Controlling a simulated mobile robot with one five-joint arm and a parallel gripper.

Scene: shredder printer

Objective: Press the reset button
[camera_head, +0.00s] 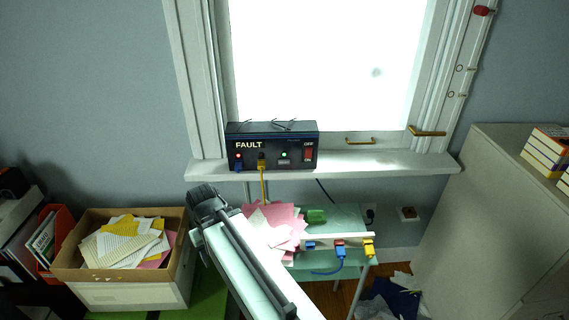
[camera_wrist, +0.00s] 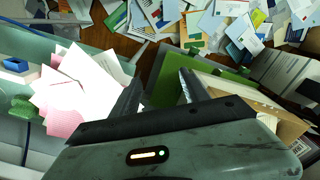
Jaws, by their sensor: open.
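A black box (camera_head: 271,146) marked FAULT stands on the window sill. Its front has a lit green spot (camera_head: 284,155) above a small pale label, and a red switch (camera_head: 308,154) at the right. A small red light shows at the left. I cannot read which control is the reset button. A blue plug (camera_head: 239,166) and a yellow plug (camera_head: 262,162) are on its front. In the wrist view, my gripper (camera_wrist: 160,88) is open and empty, with its two fingers apart above the floor area. The box is not in that view.
A low table (camera_head: 345,217) below the sill holds pink papers (camera_head: 272,226) and coloured plugs. A cardboard box (camera_head: 80,262) of papers stands at the left. A grey cabinet (camera_head: 490,220) stands at the right. Papers litter the floor.

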